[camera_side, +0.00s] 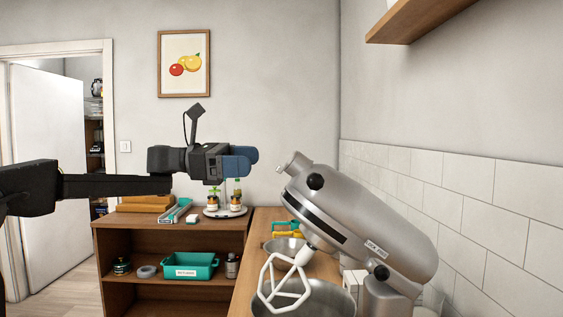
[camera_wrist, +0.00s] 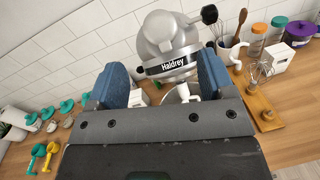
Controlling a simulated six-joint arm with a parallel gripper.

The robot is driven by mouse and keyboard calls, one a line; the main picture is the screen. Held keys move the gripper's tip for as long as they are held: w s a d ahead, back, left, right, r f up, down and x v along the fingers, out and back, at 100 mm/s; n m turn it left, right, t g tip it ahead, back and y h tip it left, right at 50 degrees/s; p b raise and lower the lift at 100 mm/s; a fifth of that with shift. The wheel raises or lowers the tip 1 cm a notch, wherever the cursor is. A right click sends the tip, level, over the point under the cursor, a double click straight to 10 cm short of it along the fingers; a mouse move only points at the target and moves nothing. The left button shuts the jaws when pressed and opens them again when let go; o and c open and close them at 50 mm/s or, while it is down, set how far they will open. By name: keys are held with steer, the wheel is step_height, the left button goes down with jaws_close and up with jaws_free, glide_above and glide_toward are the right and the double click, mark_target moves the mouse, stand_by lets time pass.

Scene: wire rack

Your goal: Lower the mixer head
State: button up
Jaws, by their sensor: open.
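The silver stand mixer stands on the wooden counter at the right of the side view. Its mixer head (camera_side: 360,215) is tilted up, with the white beater (camera_side: 285,283) hanging from it over the metal bowl (camera_side: 325,300). In the wrist view the mixer head (camera_wrist: 165,38) shows front-on, lettered "Haldrey", between and beyond my fingers. My gripper (camera_side: 240,163) is left of the head at about the height of its raised front end, apart from it. In the wrist view my gripper (camera_wrist: 160,85) shows two blue fingers spread wide with nothing held. The lower mixer body is partly hidden.
A wooden shelf unit (camera_side: 165,240) with bottles and a teal bin stands below my gripper. A smaller metal bowl (camera_side: 285,245) sits on the counter. Jars, a whisk on a board (camera_wrist: 262,105) and teal and yellow utensils (camera_wrist: 40,155) flank the mixer. A wall shelf (camera_side: 415,20) is above.

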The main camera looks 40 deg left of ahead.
steer(key=x, duration=0.7)
steer(key=shift+w+d, duration=0.25)
steer(key=shift+d, duration=0.05)
steer(key=c, duration=1.3)
steer(key=shift+o, duration=0.2)
steer(key=shift+t+h, duration=0.5)
steer(key=s+a+f, duration=0.2)
steer(key=f, duration=0.1)
steer(key=shift+s+a, duration=0.1)
steer(key=shift+a, duration=0.05)
steer(key=o, duration=1.3)
steer(key=shift+c, duration=0.2)
